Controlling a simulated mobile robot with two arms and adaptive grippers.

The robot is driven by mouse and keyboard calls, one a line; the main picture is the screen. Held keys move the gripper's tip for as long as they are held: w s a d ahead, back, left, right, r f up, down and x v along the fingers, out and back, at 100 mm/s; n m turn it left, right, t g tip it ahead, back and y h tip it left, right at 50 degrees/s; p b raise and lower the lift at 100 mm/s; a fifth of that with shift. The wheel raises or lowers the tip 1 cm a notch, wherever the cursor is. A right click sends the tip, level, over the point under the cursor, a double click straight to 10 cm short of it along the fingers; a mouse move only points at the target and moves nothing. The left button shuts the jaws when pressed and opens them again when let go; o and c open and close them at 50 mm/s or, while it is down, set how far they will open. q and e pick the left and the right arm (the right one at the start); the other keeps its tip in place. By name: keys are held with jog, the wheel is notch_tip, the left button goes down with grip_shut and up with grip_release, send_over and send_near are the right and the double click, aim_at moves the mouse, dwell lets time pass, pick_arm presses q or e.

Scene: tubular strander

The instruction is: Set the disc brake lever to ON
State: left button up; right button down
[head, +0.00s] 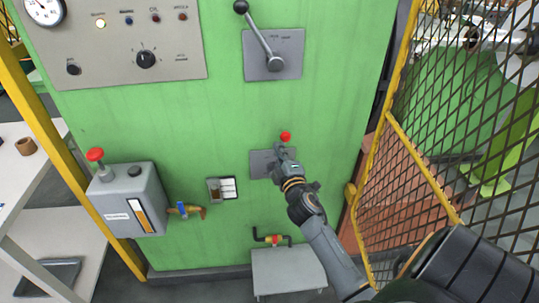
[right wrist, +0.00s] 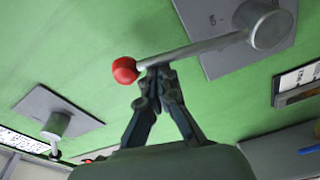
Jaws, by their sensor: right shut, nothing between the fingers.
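A lever with a red ball knob (head: 285,137) stands on a small grey plate (head: 260,162) on the green cabinet. In the right wrist view its red knob (right wrist: 125,70) and grey rod (right wrist: 205,47) show clearly, with the rod running to a round hub on the plate. My right gripper (head: 282,151) is at this lever, partly hiding it. In the right wrist view its fingertips (right wrist: 157,72) are shut together against or just beside the rod near the knob, with nothing between them. My left gripper is not in view.
Above is another lever with a black knob (head: 241,7) on a grey plate. A gauge and switch panel (head: 150,80) is at upper left. A grey box with a red button (head: 130,198) juts out at left. A yellow mesh guard (head: 410,150) stands close at right.

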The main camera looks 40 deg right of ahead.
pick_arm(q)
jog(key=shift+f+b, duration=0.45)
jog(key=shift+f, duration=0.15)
pick_arm(e)
jog(key=shift+s+d+f+m, duration=0.2)
jog(key=shift+s+d+m, duration=0.15)
jog(key=shift+d+m, duration=0.3)
jog(key=shift+s+d+f+m, duration=0.15)
jog(key=shift+s+d+m, duration=0.25)
jog(key=shift+m, duration=0.35)
jog(key=shift+d, duration=0.1)
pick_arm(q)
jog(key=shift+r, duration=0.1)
pick_arm(e)
jog(key=shift+w+h, duration=0.1)
jog(key=shift+h, duration=0.2)
